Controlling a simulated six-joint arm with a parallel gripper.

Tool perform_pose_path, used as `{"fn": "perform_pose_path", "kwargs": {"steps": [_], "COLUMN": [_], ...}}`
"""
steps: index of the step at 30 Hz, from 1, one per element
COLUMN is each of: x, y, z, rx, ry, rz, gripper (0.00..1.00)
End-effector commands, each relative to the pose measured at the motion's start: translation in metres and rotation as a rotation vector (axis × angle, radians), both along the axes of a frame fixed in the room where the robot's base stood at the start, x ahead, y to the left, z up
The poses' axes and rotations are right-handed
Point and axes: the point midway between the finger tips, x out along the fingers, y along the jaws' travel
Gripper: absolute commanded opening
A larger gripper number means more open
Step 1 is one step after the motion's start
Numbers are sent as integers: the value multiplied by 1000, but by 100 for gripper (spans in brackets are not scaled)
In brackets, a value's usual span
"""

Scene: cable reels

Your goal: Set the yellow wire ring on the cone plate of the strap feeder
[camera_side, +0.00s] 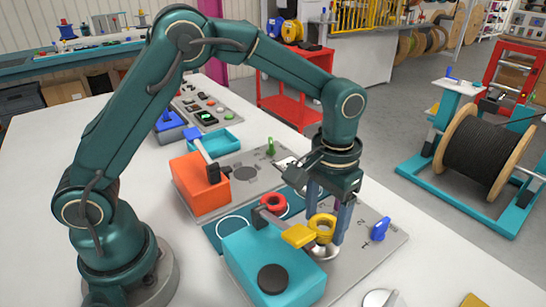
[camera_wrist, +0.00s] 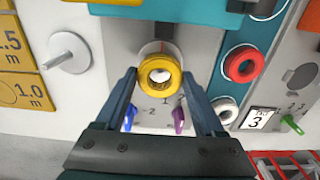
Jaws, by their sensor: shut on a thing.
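The yellow wire ring (camera_side: 322,222) is between the fingers of my gripper (camera_side: 326,226), which is shut on it. In the wrist view the ring (camera_wrist: 160,86) lies flat between the two fingertips (camera_wrist: 161,76). A shiny silver cone plate (camera_side: 322,250) shows directly under the ring in the side view. Whether the ring touches the plate or hangs just above it cannot be told. The plate stands on a grey base beside a teal machine box (camera_side: 262,262) with a yellow arm block (camera_side: 299,236), presumably the strap feeder. The ring hides most of the plate.
A red ring (camera_side: 274,202) lies on a teal mat left of my gripper, near a white ring (camera_wrist: 228,110). A blue knob (camera_side: 380,229) stands on the base to the right. An orange machine box (camera_side: 198,183) stands behind. A silver disc with a peg (camera_wrist: 70,52) is nearby.

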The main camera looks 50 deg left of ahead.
Motion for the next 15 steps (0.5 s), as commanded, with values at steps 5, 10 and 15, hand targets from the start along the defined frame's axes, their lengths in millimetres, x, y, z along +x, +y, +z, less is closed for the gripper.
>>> {"fn": "perform_pose_path", "kwargs": {"steps": [5, 10, 15], "x": [0, 0, 0], "y": [0, 0, 0], "z": [0, -6, -14], "rx": [0, 0, 1], "ry": [0, 2, 2], "rz": [0, 0, 0], "gripper": [15, 15, 15]}}
